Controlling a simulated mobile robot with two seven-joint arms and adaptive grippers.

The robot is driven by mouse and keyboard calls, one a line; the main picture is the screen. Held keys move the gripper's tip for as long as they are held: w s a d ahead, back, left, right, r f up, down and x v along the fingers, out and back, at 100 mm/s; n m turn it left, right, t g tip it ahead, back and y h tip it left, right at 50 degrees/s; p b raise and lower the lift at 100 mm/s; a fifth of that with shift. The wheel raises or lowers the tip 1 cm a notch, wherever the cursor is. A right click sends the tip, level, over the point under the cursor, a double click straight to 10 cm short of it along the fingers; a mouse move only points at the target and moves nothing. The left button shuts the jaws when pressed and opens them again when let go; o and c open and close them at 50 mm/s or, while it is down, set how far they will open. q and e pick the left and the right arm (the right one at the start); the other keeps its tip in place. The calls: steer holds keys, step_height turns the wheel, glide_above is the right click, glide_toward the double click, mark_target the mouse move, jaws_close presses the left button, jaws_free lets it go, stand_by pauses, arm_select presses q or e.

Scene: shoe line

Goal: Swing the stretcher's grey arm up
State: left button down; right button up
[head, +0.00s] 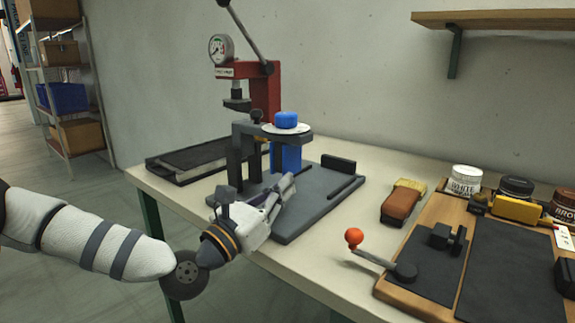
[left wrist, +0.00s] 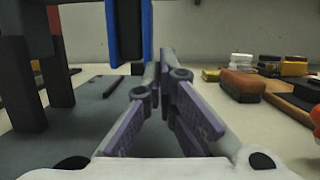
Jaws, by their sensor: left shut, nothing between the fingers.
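My left gripper (head: 286,187) is shut and empty, low over a grey base plate (head: 318,200). Its closed fingertips also show in the left wrist view (left wrist: 165,58). The gripper is in front of the cylinder in the head view. A grey crank arm (head: 372,257) with an orange ball (head: 354,237) lies low at a wooden board's left edge. I cannot tell which of these belongs to the stretcher. My right gripper is out of view.
A red press (head: 262,95) with a gauge and long lever stands behind. A dark tray (head: 190,160) lies at the back left. A brush (head: 403,202), several jars and the wooden board (head: 420,295) fill the right. The table's front edge is below my left arm.

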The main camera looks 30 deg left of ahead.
arm_select(q)
steer(key=shift+x, duration=1.05)
step_height(320, 180, up, 4)
steer(key=shift+s+p, duration=0.15)
steer(key=shift+p, duration=0.9)
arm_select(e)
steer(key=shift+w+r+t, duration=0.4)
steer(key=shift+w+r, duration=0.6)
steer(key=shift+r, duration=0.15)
